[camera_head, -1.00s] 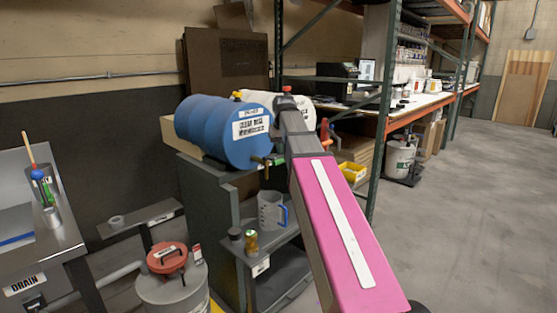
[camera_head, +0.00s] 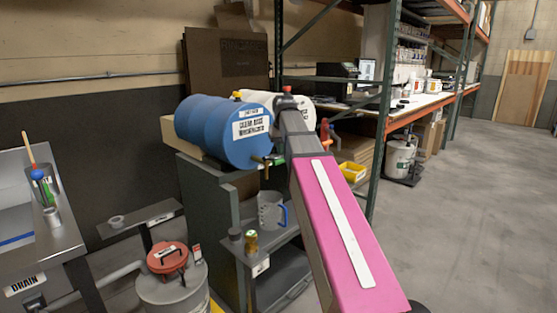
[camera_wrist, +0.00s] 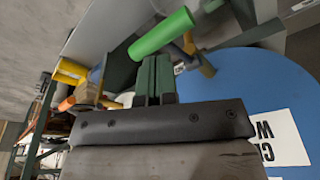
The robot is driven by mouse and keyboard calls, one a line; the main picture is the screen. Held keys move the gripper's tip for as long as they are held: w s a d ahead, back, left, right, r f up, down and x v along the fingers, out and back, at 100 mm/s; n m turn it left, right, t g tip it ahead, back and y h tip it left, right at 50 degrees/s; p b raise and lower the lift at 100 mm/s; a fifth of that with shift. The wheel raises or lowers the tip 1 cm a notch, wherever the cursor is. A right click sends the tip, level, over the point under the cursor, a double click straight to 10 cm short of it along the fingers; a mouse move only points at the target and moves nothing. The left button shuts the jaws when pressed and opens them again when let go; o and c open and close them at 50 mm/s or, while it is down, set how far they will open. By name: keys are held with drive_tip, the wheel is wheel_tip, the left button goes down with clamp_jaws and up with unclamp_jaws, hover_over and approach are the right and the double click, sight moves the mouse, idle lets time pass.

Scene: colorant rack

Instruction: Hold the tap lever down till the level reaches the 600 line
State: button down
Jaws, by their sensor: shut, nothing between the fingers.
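The blue drum (camera_head: 215,130) lies on its side on a dark stand in the head view; it also fills the right of the wrist view (camera_wrist: 255,80). Its tap (camera_head: 265,161) is low on the front face. A green cylindrical grip, apparently the tap lever (camera_wrist: 162,33), shows in the wrist view. My gripper (camera_wrist: 154,60) is shut and empty, its fingertips close to the green grip; I cannot tell whether they touch. My arm hides the gripper in the head view. A clear jug (camera_head: 269,210) with a blue handle stands below the tap. Its level and the 600 line cannot be read.
A white drum (camera_head: 258,97) is beside the blue one. A small gold-coloured container (camera_head: 251,241) and a dark cup (camera_head: 235,235) stand near the jug on the lower shelf (camera_head: 283,237). A lidded pail (camera_head: 171,287) is at front left. Floor at right is open.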

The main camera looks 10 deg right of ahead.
sight(281, 159)
drive_tip(key=shift+f, duration=2.95)
idle(5.0)
